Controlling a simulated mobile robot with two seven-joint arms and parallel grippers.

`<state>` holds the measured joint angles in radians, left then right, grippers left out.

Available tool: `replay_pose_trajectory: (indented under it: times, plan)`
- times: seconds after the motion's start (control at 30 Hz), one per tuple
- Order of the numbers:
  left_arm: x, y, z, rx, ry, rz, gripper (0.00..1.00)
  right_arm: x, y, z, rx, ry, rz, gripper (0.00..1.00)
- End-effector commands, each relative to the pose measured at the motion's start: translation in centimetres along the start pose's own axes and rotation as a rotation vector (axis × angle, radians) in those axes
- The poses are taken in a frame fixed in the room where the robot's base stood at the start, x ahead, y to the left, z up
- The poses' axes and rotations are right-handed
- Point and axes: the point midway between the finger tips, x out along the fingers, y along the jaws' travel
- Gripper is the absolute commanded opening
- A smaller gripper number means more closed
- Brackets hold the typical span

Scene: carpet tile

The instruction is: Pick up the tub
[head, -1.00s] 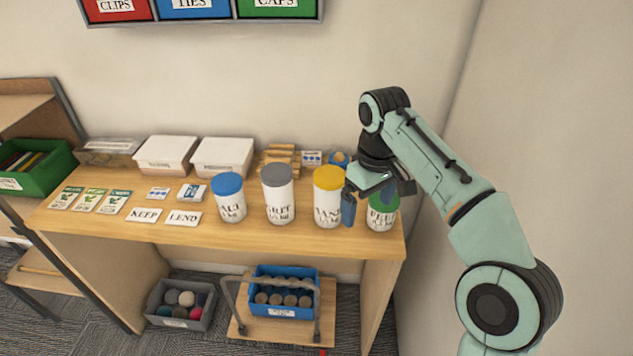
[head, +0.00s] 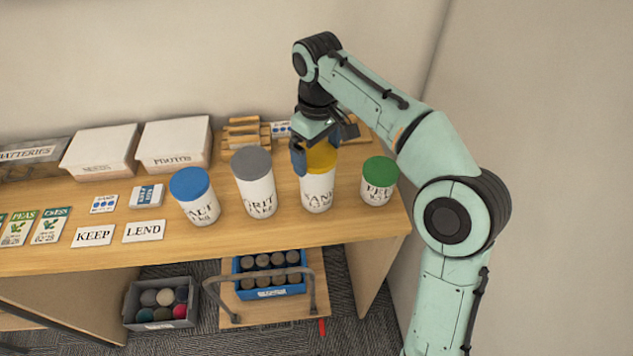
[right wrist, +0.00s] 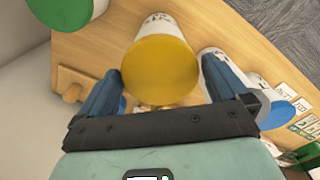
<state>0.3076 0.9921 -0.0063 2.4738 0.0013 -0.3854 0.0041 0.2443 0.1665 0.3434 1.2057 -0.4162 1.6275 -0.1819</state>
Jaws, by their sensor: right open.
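Several white tubs stand in a row on the wooden table: one with a blue lid (head: 190,184), one with a grey lid (head: 252,163), one with a yellow lid (head: 317,191) and a shorter one with a green lid (head: 379,172). My right gripper (head: 317,150) is open at the yellow-lidded tub's top, partly hiding its lid. In the right wrist view the yellow lid (right wrist: 160,69) shows between the two spread blue fingers. I cannot tell whether either finger touches it. My left gripper is out of view.
White boxes (head: 174,143) and wooden racks (head: 243,133) stand behind the tubs. Cards marked KEEP (head: 94,236) and LEND (head: 144,231) lie at the left front. A blue crate (head: 269,292) and a grey bin (head: 160,324) are below the table.

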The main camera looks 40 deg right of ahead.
Motion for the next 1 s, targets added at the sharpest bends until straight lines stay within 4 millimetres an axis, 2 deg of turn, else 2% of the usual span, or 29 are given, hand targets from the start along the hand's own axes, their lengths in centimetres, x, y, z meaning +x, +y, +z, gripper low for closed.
replay_pose_trajectory:
  times: [0.23, 0.5, 0.8, 0.83, 0.87, 1.0]
  plan:
    - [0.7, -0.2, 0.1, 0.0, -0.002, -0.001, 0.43, 2.0, 0.0, 0.0, 0.0, -0.002, 0.0, 1.0]
    - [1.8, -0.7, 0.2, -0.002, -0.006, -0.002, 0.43, 5.9, 0.0, 0.0, 0.0, -0.002, -0.001, 1.0]
    - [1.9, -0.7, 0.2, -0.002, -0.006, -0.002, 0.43, 6.4, 0.0, 0.0, 0.0, 0.001, 0.0, 1.0]
    - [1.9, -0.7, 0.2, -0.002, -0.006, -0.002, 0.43, 6.4, 0.0, 0.0, 0.0, 0.001, 0.0, 0.97]
    - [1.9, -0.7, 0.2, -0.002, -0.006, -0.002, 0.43, 6.4, 0.0, 0.0, 0.0, 0.001, 0.0, 0.87]
    - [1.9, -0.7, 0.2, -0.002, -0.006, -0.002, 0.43, 6.4, 0.0, 0.0, 0.0, 0.001, 0.0, 0.41]
